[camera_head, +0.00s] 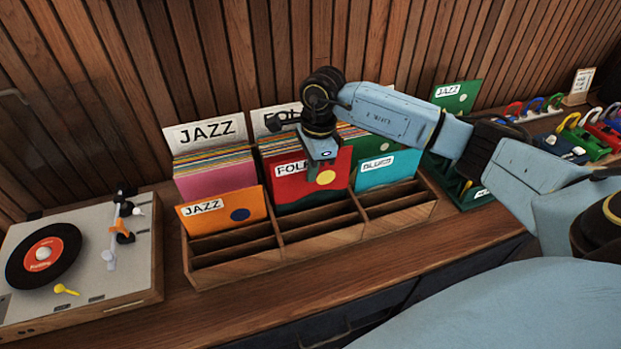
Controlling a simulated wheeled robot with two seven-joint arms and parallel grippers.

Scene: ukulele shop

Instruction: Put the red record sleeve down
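The red record sleeve (292,187), with a FOLK label and a yellow dot, stands near upright in the middle column of the wooden record rack (238,270). Its lower edge is at one of the rack's slots; I cannot tell if it rests on the slot floor. My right gripper (323,166) reaches in from the right and points down at the sleeve's top edge. It appears shut on that edge, though its fingertips are partly hidden. My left gripper is not in view.
An orange JAZZ sleeve (222,212) stands left of the red one, a teal BLUES sleeve (388,171) to the right. Taller records stand behind. The front slots are empty. A turntable (130,270) sits at left; a green crate (470,194) and colourful items are at right.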

